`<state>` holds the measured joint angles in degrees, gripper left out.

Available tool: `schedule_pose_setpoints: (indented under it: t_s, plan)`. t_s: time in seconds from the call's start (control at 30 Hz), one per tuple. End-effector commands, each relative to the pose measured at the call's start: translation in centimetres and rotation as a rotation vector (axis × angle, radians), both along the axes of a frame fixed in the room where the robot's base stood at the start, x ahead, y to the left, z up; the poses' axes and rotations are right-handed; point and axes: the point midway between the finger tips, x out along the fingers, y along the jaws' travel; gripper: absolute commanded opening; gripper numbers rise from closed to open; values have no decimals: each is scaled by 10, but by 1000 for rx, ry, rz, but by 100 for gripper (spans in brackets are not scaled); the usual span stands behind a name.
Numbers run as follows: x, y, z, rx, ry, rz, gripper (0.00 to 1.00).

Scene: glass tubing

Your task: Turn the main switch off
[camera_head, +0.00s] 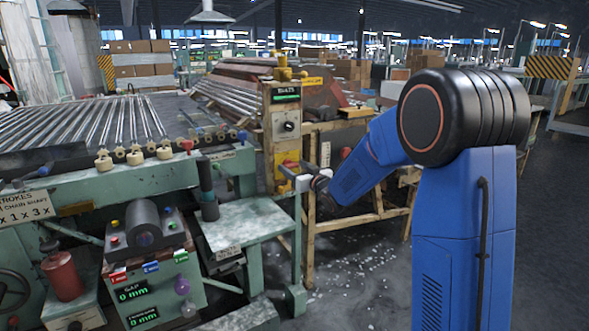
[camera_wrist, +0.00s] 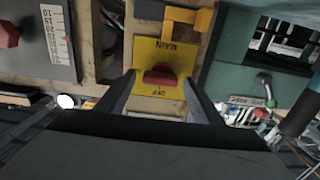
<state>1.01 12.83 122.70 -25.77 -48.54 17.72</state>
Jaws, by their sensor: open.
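The main switch is a red handle (camera_wrist: 160,76) on a yellow plate (camera_wrist: 168,48) with upside-down lettering, in the middle of the wrist view. The handle looks roughly crosswise in that view. My gripper (camera_wrist: 159,84) is open, with one dark finger on each side of the handle. I cannot tell whether either finger touches it. In the head view my gripper (camera_head: 296,180) is at the lower part of the beige control post (camera_head: 268,142), in front of the yellow plate (camera_head: 284,160). It partly hides the switch there.
A black rotary knob (camera_head: 289,126) and a green display (camera_head: 286,97) sit higher on the post. A yellow bracket (camera_wrist: 204,20) is beside the plate. A green side table (camera_head: 240,222) stands left of my gripper, and a wooden frame (camera_head: 365,218) stands right.

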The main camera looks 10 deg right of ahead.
Motion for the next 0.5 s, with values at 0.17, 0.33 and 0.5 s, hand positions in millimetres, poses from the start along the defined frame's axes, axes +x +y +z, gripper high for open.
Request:
schedule_pose_setpoints:
  t_s: [0.17,0.33,0.5]
  plan:
    - [0,0,0,0,0,0,61]
    - [0,0,0,0,0,0,23]
    - [0,0,0,-2,-1,0,20]
